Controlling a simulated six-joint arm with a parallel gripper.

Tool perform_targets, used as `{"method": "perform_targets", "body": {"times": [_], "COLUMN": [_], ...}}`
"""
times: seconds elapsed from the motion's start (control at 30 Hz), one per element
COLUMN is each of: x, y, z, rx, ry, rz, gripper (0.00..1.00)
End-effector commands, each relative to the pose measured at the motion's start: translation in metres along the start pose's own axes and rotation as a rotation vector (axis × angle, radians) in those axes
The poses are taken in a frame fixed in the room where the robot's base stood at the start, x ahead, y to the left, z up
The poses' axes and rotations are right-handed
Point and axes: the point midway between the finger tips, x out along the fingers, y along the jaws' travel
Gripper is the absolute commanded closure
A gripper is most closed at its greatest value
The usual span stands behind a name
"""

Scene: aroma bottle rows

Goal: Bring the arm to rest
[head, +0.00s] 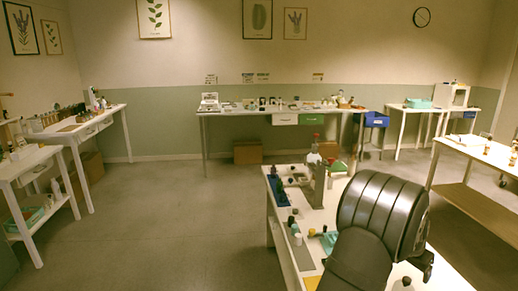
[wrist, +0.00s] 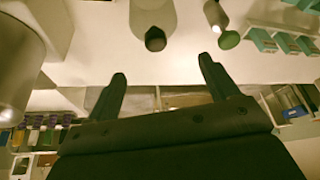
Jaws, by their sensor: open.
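My gripper (wrist: 161,68) is open in the wrist view, its two dark fingers apart and nothing between them. A pale bottle with a dark cap (wrist: 155,39) shows beyond the gap, apart from the fingertips. A smaller bottle with a green cap (wrist: 229,40) is near the right finger. In the head view my dark arm is large at the lower right, over the white work table (head: 262,220). It hides part of that table, and I cannot make out the fingers there.
Small bottles and a tall grey stand (head: 318,185) occupy the work table left of my arm. A long table (head: 220,113) stands at the back wall, with side tables left and right. The floor (head: 170,215) at left is clear. The wrist view also shows teal boxes (wrist: 264,40).

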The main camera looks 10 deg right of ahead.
Motion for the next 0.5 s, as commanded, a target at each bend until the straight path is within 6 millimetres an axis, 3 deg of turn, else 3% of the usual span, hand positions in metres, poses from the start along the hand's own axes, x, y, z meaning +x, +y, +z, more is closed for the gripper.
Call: {"method": "perform_targets", "body": {"times": [0.5], "x": [-0.03], "y": [-0.1], "z": [0.018], "rx": [-0.319], "ry": [-0.006], "rz": [-0.133], "gripper": [0.21]}}
